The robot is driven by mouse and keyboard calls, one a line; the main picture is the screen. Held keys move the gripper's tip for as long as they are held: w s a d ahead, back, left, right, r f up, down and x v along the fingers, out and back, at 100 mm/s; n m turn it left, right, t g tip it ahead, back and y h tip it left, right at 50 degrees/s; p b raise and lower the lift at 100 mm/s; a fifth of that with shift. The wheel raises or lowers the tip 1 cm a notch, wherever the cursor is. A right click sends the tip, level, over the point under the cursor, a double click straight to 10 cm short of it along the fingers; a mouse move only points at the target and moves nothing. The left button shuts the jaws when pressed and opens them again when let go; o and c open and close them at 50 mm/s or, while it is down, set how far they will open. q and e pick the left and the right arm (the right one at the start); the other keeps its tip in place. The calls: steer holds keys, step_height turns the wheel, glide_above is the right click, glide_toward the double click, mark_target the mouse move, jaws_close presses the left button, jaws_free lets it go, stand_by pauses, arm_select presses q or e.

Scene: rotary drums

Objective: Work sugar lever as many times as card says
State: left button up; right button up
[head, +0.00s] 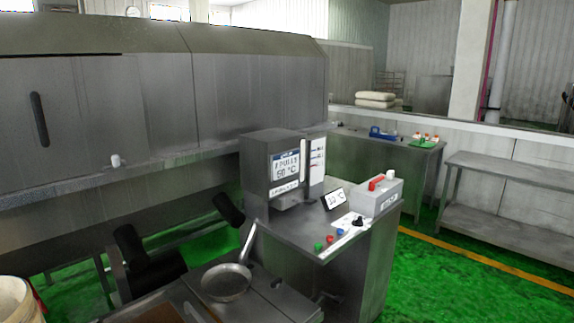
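A grey box (378,197) with a red lever (376,183) on top stands at the right of a steel cabinet top. The label on its front is too small to read, so I cannot tell whether this is the sugar lever. A small tilted card (334,198) stands left of the box; its print looks like a number with °C, but I cannot read it surely. A machine with a screen (285,168) stands behind, its screen showing what looks like 50 °C.
A steel pan (226,282) lies on the nearer counter. A far table (385,139) holds small items; an empty steel bench (500,210) stands right. Green floor is open between.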

jaws_close()
stand_by(1.4)
